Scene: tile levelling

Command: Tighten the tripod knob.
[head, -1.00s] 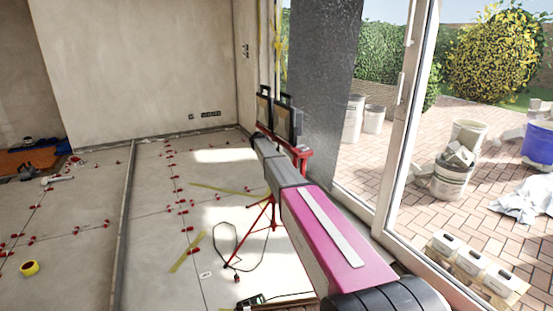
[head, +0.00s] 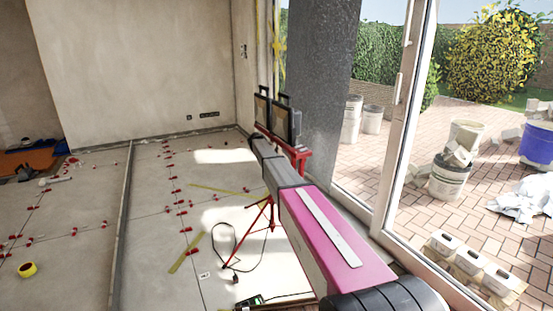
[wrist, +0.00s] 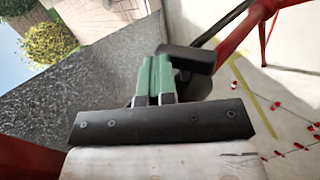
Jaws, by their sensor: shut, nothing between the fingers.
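A red tripod (head: 262,215) stands on the tiled floor near the glass door and carries two work lamps (head: 273,117). Its red tubes (wrist: 258,28) show at the upper right of the wrist view. My gripper (wrist: 154,66) has green fingers pressed together, with nothing between them. A dark, blocky knob-like part (wrist: 188,58) lies just right of the fingertips, very close to them. I cannot tell whether they touch. In the head view my own pink and grey arm reaches to the tripod and hides the gripper and the knob.
A dark pillar (head: 322,75) and the glass door frame (head: 400,130) stand close on the right. A black cable (head: 222,240) lies by the tripod's feet. Red levelling clips (head: 182,204) dot the floor. A yellow tape roll (head: 27,269) lies at left.

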